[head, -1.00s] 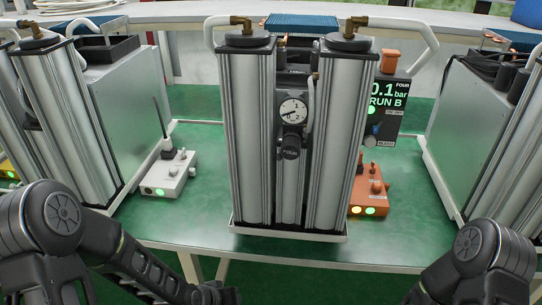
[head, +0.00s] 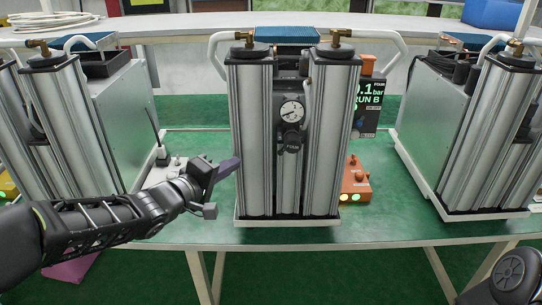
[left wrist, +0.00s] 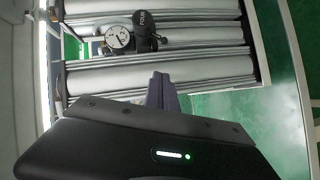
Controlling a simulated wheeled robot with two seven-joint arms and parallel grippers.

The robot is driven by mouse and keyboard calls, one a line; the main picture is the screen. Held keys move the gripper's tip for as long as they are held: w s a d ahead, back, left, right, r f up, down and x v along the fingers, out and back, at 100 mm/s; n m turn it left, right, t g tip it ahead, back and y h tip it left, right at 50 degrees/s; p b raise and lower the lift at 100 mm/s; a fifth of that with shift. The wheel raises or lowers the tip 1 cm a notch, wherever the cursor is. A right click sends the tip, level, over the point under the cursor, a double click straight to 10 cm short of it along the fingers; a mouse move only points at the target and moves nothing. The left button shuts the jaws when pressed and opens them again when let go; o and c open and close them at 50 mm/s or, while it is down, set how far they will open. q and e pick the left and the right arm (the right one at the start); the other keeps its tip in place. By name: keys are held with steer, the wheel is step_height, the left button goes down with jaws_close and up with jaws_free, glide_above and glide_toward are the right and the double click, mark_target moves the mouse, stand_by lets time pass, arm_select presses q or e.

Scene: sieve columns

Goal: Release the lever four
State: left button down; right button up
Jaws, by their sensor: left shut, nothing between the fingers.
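The middle sieve unit has two silver columns (head: 255,140) with a round pressure gauge (head: 291,111) between them. Below the gauge is a black knob-like part marked FOUR (head: 291,142); it also shows beside the gauge in the left wrist view (left wrist: 147,32). I cannot tell whether this part is the lever. My left gripper (head: 232,166) is shut and empty at the left edge of the left column in the head view. Its purple-grey fingers (left wrist: 162,92) point at the columns in the left wrist view. I cannot tell whether they touch. My right gripper is out of view.
A pale box (head: 168,172) with a lever lies partly behind my left arm. Further column units stand left and right. Green table (head: 390,215) is clear at front right.

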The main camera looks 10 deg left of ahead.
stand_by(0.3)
arm_select(q)
glide_toward(283, 149)
steer(key=w+a, duration=0.2)
steer(key=w, duration=0.1)
steer(key=w+a+f, duration=0.1)
steer(key=w, duration=0.1)
steer(key=shift+a, duration=0.15)
steer(key=d, duration=0.1)
steer(key=w+d+f, duration=0.1)
steer(key=d, duration=0.1)
steer(key=shift+w+d, duration=0.1)
steer(key=shift+w, duration=0.15)
steer(key=shift+f, duration=0.1)
steer(key=shift+f+b, duration=0.15)
steer(key=shift+b, duration=0.15)
